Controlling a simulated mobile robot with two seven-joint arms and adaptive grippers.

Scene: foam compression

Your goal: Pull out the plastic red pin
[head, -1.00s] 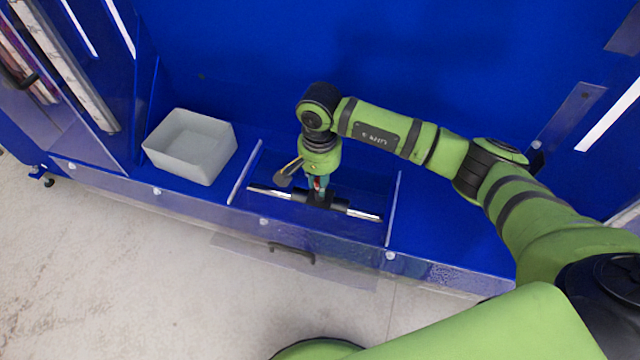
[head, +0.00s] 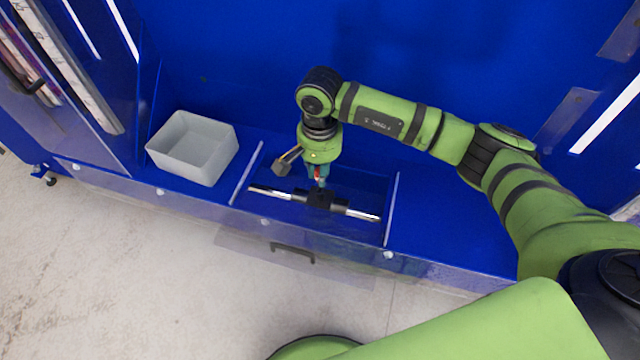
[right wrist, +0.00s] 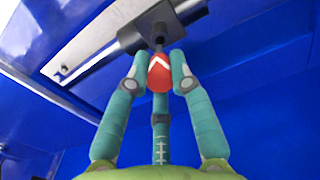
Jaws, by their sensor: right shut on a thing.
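The red pin (right wrist: 159,74) has a white mark on its face and sits between the teal fingers of my right gripper (right wrist: 164,64) in the right wrist view. The gripper is shut on it. A thin dark stem runs from the pin's end to the black hub (right wrist: 150,24) of a silver bar; I cannot tell if the stem is still seated. In the head view, my right gripper (head: 321,180) points down just above the black hub (head: 322,199), which lies across the middle of the silver bar (head: 362,215). My left gripper is not in view.
A pale open bin (head: 193,148) stands left of the bar's recess on the blue bench. White dividers (head: 391,205) flank the recess. A clear panel with a dark handle (head: 292,252) is at the front. A tall blue wall (head: 240,60) stands behind.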

